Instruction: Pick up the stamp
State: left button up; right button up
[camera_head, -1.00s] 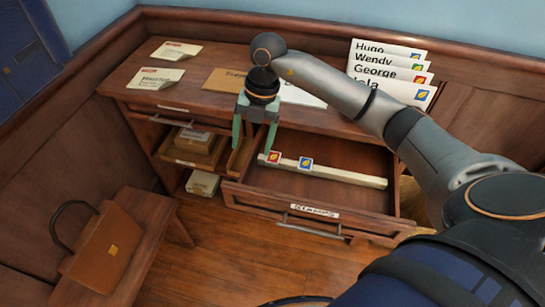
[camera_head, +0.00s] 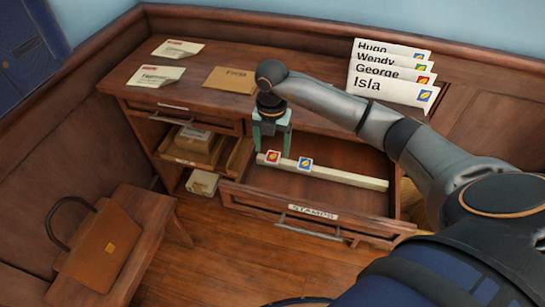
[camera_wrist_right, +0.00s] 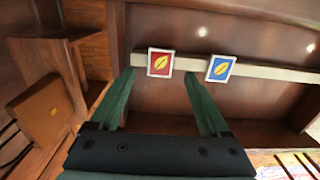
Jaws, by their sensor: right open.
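A red stamp (camera_head: 273,157) with a yellow leaf and a blue stamp (camera_head: 305,163) stand on a pale strip (camera_head: 350,177) inside the open drawer labelled STAMPS (camera_head: 313,213). My right gripper (camera_head: 272,152) points down over the drawer's left part, close to the red stamp. In the right wrist view its green fingers (camera_wrist_right: 164,90) are spread and nothing is between them. There the red stamp (camera_wrist_right: 160,62) lies just beyond the fingertips, between them, and the blue stamp (camera_wrist_right: 220,69) is beyond the right fingertip. Contact cannot be told. My left gripper is not in view.
The desk top (camera_head: 215,105) holds a brown envelope (camera_head: 230,80) and two papers. Name cards (camera_head: 392,75) stand at the back right. An open box drawer (camera_head: 200,155) is left of the stamp drawer. A briefcase (camera_head: 103,245) rests on a bench.

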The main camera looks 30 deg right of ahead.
aim_at(273, 157)
jog(key=shift+f, duration=1.35)
grip_shut()
